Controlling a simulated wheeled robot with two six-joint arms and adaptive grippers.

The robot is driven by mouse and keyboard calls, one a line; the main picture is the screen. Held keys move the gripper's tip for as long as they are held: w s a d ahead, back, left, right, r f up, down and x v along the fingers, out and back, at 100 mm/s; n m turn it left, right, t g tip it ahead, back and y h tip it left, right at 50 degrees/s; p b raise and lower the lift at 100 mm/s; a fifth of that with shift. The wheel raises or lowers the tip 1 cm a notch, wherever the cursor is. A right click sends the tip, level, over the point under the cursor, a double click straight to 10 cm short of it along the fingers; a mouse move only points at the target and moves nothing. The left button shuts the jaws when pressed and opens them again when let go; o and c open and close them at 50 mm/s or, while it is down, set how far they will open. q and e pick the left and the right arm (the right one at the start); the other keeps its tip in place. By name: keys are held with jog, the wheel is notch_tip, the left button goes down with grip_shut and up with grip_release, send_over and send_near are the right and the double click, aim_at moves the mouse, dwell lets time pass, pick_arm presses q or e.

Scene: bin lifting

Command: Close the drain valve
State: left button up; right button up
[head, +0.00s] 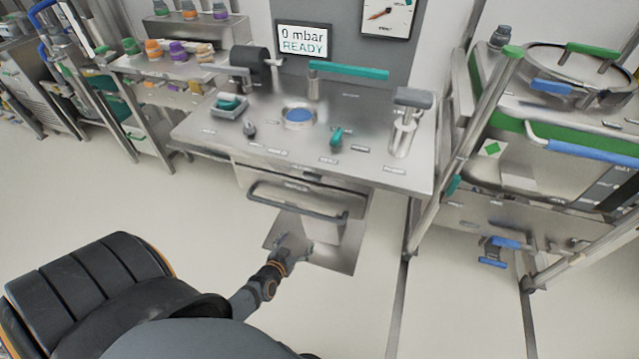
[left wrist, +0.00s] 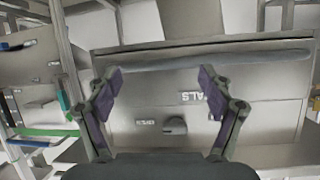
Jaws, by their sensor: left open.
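A valve with a blue handle (head: 500,243) hangs under the vessel stand at the right in the head view; it looks like the drain valve, and I cannot tell its handle setting. My left gripper (head: 292,245) is open and empty, low in front of the steel bench, below its drawer handle. It is well to the left of the blue-handled valve. In the left wrist view the open fingers (left wrist: 161,84) frame a steel panel with a small dark knob (left wrist: 174,125) and labels. The blue-handled valve is not clear there. My right gripper is not in view.
The steel bench (head: 365,165) carries a teal lever (head: 348,71) and small fittings. Its drawer handle (head: 297,202) juts out above my gripper. The lidded vessel (head: 580,75) stands on a frame with slanted legs at the right. The floor (head: 450,310) in front is clear.

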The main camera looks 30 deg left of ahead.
aim_at(310, 178)
pick_arm(q)
jog(key=w+a+r+n+t+y+b, duration=0.1)
jog(key=w+r+t, duration=0.15)
jog(key=r, duration=0.55)
jog(key=w+a+r+n+t+y, duration=0.1)
jog(key=w+r+t, duration=0.15)
jog(key=r, duration=0.55)
jog(key=shift+g, duration=0.3)
jog(key=b+x, duration=0.1)
jog(key=x, duration=1)
jog(key=shift+d+b, duration=0.2)
jog(key=shift+b, duration=0.2)
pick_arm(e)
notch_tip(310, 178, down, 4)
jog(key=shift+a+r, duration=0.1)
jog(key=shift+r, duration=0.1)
pick_arm(q)
jog(key=c, duration=1.2)
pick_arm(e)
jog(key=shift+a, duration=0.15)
